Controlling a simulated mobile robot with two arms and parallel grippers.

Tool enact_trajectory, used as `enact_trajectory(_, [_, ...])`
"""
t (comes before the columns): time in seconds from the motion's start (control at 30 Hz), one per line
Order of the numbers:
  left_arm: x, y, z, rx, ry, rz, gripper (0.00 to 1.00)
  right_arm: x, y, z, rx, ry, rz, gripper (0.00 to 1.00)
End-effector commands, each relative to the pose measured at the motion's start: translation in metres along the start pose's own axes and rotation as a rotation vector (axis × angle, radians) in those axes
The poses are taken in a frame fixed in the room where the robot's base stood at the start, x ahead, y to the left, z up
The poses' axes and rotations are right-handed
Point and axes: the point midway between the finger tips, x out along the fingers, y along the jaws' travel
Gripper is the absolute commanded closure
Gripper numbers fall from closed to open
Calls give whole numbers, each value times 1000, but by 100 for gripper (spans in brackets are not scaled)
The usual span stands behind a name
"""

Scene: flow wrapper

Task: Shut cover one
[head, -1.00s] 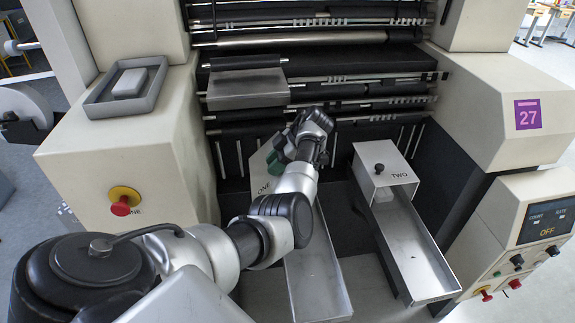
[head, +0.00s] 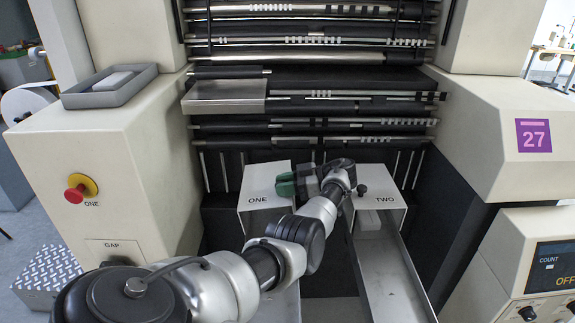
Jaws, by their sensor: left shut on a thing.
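Cover one (head: 258,184), a white plate marked ONE, lies over the far end of the left metal trough (head: 284,307). It looks about level with cover two (head: 384,184). My left gripper (head: 287,185), with green fingertips, is at the right side of cover one and shut. The spot where a knob like cover two's would sit is hidden behind the fingers, so what it grips is not plainly visible. My left arm hides most of the left trough. My right gripper is out of view.
Cover two, with a black knob (head: 361,189), sits over the right trough (head: 398,280), close beside my left wrist. Black rollers (head: 320,78) run behind. A grey tray (head: 110,86) and red button (head: 75,194) are on the left housing.

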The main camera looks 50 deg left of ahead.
Motion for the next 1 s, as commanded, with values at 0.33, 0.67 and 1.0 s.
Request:
enact_trajectory(0.33, [0, 0, 1, -1, 10, 5, 100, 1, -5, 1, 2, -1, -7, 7])
enact_trajectory(0.67, [0, 0, 1, 0, 11, 3, 44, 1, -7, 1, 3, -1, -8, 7])
enact_trajectory(1.0, [-1, 0, -4, 0, 10, 3, 44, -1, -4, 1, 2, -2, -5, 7])
